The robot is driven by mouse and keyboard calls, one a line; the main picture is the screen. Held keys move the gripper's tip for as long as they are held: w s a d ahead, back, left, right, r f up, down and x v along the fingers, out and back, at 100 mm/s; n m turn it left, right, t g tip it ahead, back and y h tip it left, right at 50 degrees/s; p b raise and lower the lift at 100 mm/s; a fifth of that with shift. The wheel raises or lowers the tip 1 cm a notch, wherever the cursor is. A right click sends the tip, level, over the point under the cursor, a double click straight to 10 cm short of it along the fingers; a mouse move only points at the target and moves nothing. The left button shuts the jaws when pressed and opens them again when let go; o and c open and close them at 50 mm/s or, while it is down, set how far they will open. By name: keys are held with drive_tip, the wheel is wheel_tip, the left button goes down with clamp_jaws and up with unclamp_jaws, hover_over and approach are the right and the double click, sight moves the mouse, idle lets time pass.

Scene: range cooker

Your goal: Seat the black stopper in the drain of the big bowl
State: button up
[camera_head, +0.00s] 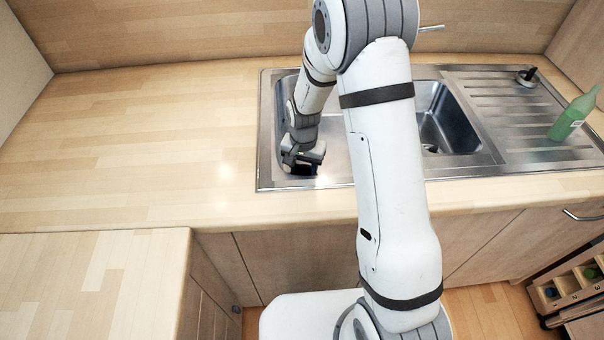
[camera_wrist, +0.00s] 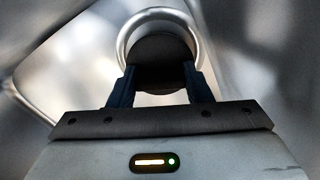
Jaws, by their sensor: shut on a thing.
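My gripper (camera_head: 302,164) reaches down into the left bowl (camera_head: 284,104) of the steel sink, near its front left corner. In the wrist view my gripper (camera_wrist: 160,74) has its two dark fingers shut on the black stopper (camera_wrist: 160,58), a dark round piece. A shiny metal ring (camera_wrist: 158,16), which looks like the drain rim, curves around the stopper's far side and flanks. I cannot tell whether the stopper sits down in the ring or is held just above it. In the head view the stopper and drain are hidden by my gripper and arm.
A second bowl (camera_head: 447,122) lies to the right of my arm. A ribbed drainboard (camera_head: 505,110) holds a small dark round item (camera_head: 527,77) and a green bottle (camera_head: 574,117). The wooden counter (camera_head: 140,130) to the left is clear. Bowl walls stand close around my gripper.

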sight(303, 174)
drive_tip(key=shift+f, duration=1.6)
drive_tip(key=o, duration=1)
wheel_tip(303, 174, up, 12)
drive_tip(key=shift+r+b, duration=0.2)
drive_tip(key=shift+b, duration=0.15)
drive_tip(key=s+d+r+n+t, duration=0.1)
drive_tip(key=s+d+r, duration=0.4)
drive_tip(key=s, duration=0.6)
drive_tip(key=s+d+r+n+t, duration=0.1)
drive_tip(key=s+d+r+n, duration=0.2)
drive_tip(key=s+r, duration=0.7)
drive_tip(key=shift+s+d+n+t, duration=0.3)
drive_tip(key=shift+s+d, duration=0.1)
drive_tip(key=shift+d, duration=0.8)
